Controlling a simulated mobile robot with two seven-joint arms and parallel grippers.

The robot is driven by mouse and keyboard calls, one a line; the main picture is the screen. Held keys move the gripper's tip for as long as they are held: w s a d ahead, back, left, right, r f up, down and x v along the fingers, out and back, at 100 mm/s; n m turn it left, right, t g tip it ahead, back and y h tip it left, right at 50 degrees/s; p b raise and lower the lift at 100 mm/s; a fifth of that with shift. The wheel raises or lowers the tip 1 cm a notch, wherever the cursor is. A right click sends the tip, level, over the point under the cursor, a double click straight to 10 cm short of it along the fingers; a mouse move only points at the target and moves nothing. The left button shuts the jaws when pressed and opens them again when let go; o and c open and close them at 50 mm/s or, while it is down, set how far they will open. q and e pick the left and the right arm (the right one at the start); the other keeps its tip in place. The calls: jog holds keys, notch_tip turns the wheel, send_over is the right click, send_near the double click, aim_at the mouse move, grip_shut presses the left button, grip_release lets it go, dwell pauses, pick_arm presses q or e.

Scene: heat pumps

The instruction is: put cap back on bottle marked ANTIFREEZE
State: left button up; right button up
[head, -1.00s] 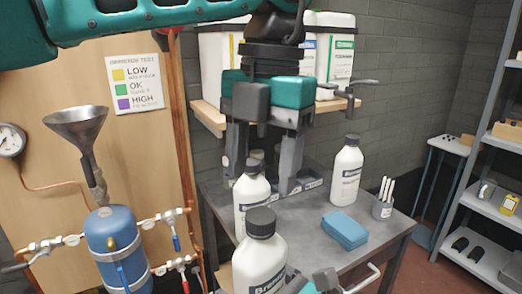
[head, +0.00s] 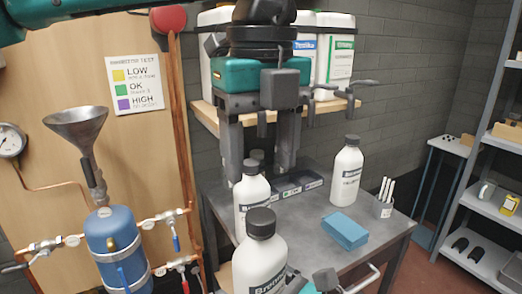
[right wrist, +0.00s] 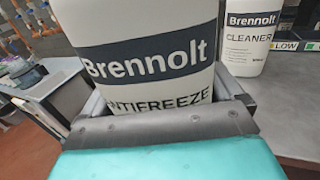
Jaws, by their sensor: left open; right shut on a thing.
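The bottle marked ANTIFREEZE (right wrist: 150,60) fills the right wrist view, with my right gripper (right wrist: 160,120) shut around its lower part. In the head view, this white bottle (head: 258,265) stands nearest, upright at the bottom. A dark cap (head: 261,222) sits on its top; I cannot tell how tightly. My right gripper (head: 310,286) shows partly beside it at the bottom edge. My left gripper (head: 257,174) is open, fingers down, behind and above this bottle. Its fingers appear on either side of another capped white bottle (head: 252,205) in the picture, with nothing visibly held.
A third capped bottle (head: 346,176) stands on the grey table (head: 300,210), near a blue sponge-like block (head: 344,231) and a pen cup (head: 382,208). A CLEANER bottle (right wrist: 250,40) shows behind. A shelf (head: 207,117) with canisters hangs above. A funnel (head: 77,125) stands left.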

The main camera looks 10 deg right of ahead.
aim_at(261, 215)
pick_arm(q)
jog(key=shift+f, duration=4.05)
jog(key=shift+c, duration=0.4)
